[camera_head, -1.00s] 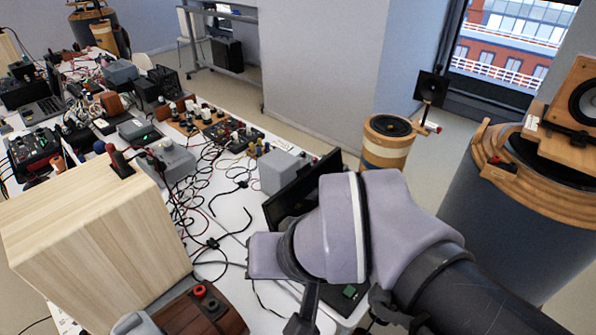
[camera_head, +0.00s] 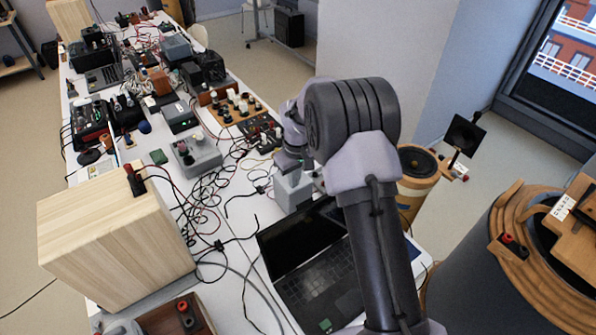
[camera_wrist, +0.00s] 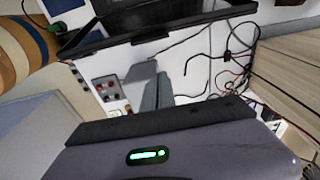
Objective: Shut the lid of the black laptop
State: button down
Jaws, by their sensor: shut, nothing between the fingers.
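The black laptop (camera_head: 318,285) stands open on the white table, its keyboard showing and its screen lid (camera_head: 299,238) raised and leaning back. My arm covers its right part in the head view. In the wrist view a long dark edge, apparently the laptop lid (camera_wrist: 150,30), crosses the top. My gripper (camera_wrist: 150,82) shows there as two grey fingers, shut and empty, apart from that edge in the picture. In the head view my wrist is above and behind the lid, near a grey box (camera_head: 291,191); the fingertips are hard to make out there.
A pale wooden box (camera_head: 115,240) stands left of the laptop, with loose cables (camera_head: 220,235) between. A grey device with knobs (camera_head: 193,155) and more electronics crowd the table behind. A wooden-rimmed drum (camera_head: 520,235) stands on the right. Open floor lies beyond the table.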

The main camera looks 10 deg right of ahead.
jog(key=s+f, duration=0.1)
jog(key=s+d+f, duration=0.1)
jog(key=s+f, duration=0.1)
jog(key=shift+d+f, duration=0.25)
jog(key=shift+s+b, duration=0.1)
jog(key=shift+b, duration=0.25)
